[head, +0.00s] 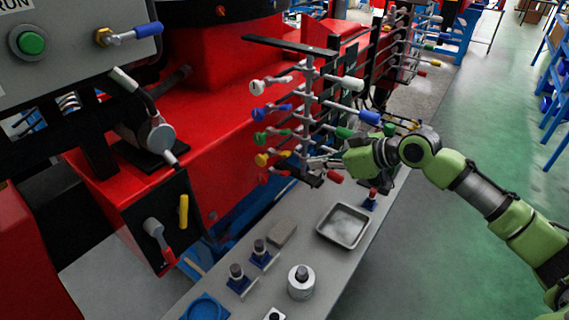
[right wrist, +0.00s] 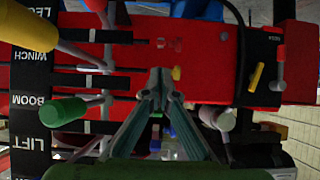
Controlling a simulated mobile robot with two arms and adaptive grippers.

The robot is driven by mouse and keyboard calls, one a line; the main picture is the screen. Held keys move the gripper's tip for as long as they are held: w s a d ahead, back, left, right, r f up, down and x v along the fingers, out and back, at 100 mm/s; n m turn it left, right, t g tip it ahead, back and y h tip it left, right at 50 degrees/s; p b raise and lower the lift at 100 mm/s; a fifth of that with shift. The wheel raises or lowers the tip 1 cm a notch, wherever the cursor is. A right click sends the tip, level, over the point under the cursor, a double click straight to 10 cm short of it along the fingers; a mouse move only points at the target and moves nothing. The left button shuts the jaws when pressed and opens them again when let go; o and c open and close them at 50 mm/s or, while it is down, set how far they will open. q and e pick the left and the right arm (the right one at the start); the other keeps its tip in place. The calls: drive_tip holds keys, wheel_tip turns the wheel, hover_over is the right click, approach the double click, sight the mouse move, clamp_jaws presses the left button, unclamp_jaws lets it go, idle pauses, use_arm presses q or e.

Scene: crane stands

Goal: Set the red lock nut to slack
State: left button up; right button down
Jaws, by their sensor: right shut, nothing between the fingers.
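I cannot tell for sure which part is the red lock nut. A small red-topped fitting on a blue base (head: 372,194) stands at the bench's right edge, beyond the tray. A red lever grip (head: 333,177) shows at the bottom of the lever stand. My right gripper (head: 316,162) is at the lower part of this stand, among the levers, near the red grip. In the right wrist view its fingers (right wrist: 160,77) meet at the tips, shut and empty, in front of red machinery. I cannot tell whether they touch a lever. My left gripper is out of view.
A metal tray (head: 343,226), a grey block (head: 282,233) and blue-based fittings (head: 237,276) stand on the bench. A green lever knob (right wrist: 62,110) is close in the wrist view. The right-hand floor is open.

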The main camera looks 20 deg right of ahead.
sight(281, 173)
drive_tip(key=p+x, duration=0.3)
drive_tip(key=x, duration=0.6)
drive_tip(key=shift+w+f, duration=0.2)
drive_tip(key=shift+f, duration=0.05)
drive_tip(key=shift+a, duration=0.15)
